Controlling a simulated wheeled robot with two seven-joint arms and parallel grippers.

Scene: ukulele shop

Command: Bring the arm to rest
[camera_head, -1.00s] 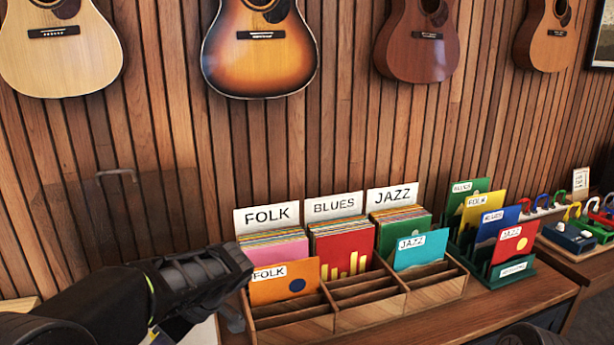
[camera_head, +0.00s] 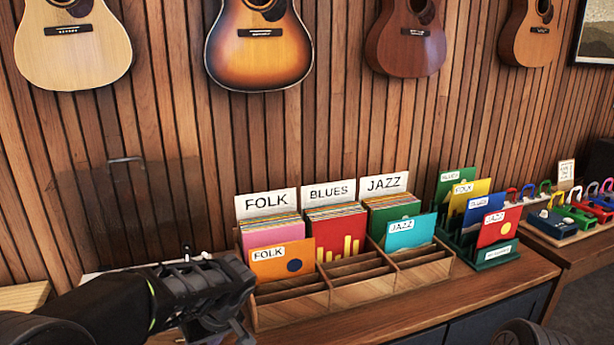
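My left arm comes in from the lower left. Its gripper (camera_head: 228,318) hangs at the left end of the wooden record bin, in front of the orange FOLK sleeve's left side. No record shows in it, but its fingers are dark and overlap, so I cannot tell whether they are open or shut. My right gripper is not in view; only a dark rounded part, likely of my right arm, shows at the bottom right edge.
The record bin (camera_head: 345,295) holds FOLK, BLUES and JAZZ records; its front slots are mostly empty. A green rack (camera_head: 492,256) with several labelled sleeves stands to its right. Coloured padlock-like items (camera_head: 580,212) are farther right. Guitars hang on the slatted wall (camera_head: 350,140).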

